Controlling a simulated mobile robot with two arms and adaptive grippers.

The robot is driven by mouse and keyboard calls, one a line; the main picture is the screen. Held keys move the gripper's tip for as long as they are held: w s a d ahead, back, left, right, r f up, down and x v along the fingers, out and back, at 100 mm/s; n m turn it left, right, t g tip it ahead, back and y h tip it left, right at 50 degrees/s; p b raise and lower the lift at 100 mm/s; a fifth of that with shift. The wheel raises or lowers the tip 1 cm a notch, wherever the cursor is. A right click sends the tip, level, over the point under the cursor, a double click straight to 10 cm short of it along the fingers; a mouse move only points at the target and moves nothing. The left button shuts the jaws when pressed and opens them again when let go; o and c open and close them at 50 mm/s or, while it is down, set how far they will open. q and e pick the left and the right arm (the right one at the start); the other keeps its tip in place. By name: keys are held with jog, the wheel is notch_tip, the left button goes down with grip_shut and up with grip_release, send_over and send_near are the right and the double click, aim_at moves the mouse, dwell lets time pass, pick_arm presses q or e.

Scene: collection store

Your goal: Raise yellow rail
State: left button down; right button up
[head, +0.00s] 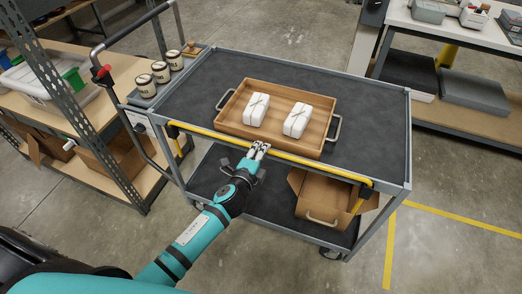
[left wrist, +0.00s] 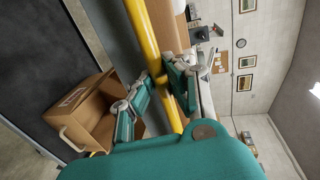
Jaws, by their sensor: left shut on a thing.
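The yellow rail (head: 318,167) runs along the near long side of a grey cart, about level with the edge of its top shelf (head: 375,115). Its ends sit at dark brackets near the cart's corners. My left gripper (head: 259,150) is shut on the rail near its middle. In the left wrist view the rail (left wrist: 143,32) passes between the two teal fingers (left wrist: 158,90), and the palm hides part of it. My right gripper is in neither view.
On the cart top is a wooden tray (head: 228,120) with two white wrapped bundles (head: 256,110). Three tins (head: 161,72) stand at the left end. An open cardboard box (head: 310,200) sits on the lower shelf. Shelving (head: 60,85) stands close on the left. Floor at right is clear.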

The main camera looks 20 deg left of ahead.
pick_arm(q)
notch_tip(320, 180, up, 15)
jog(key=p, duration=1.2)
jog(key=shift+w+f+p, duration=0.15)
jog(key=shift+f+p, duration=0.05)
jog(key=shift+p, duration=0.1)
jog(key=c, duration=1.6)
grip_release()
jog(key=shift+r, duration=0.1)
jog(key=shift+o, duration=1.4)
jog(key=s+r, duration=0.2)
jog(key=s, duration=1)
jog(key=shift+a, duration=0.25)
